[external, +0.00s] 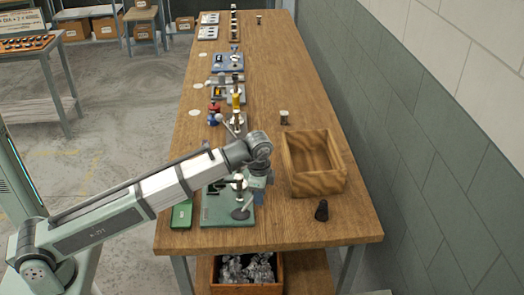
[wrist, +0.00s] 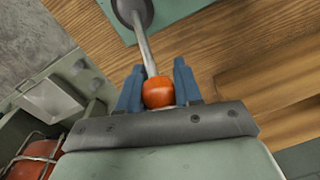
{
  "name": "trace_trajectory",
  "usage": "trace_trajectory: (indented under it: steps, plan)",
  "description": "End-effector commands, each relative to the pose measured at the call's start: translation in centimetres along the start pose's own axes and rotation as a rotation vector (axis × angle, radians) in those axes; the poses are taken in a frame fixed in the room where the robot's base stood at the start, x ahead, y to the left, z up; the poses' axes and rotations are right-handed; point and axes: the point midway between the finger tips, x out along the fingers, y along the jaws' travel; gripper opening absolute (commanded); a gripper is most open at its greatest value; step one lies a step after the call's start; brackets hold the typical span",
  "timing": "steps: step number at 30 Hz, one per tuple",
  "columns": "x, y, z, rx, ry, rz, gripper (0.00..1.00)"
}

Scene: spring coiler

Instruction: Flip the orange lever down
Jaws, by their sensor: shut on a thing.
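The orange lever ends in a round orange knob (wrist: 158,92), with a metal rod running up the wrist view to a grey round end (wrist: 131,10) over a green plate. My gripper (wrist: 158,66) has its blue fingers on either side of the knob and is shut on it. In the external view, my arm reaches over the green base plate (external: 211,210) at the near end of the bench. The knob is hidden there by my wrist, and the lever's angle is hard to tell.
A wooden tray (external: 333,181) stands right of my wrist, with a dark piece (external: 321,211) in front of it. A green box (external: 181,216) lies left of the base plate. Other fixtures line the bench (external: 270,75) behind. A wall runs along the right.

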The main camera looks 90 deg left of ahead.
Motion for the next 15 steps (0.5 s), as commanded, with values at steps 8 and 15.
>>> trace_trajectory:
  steps: [8, 15]
  plan:
    - [-0.3, 0.3, 0.8, -0.004, 0.051, -0.013, 0.0]
    - [-1.0, 0.8, 2.5, -0.017, 0.195, -0.051, 0.0]
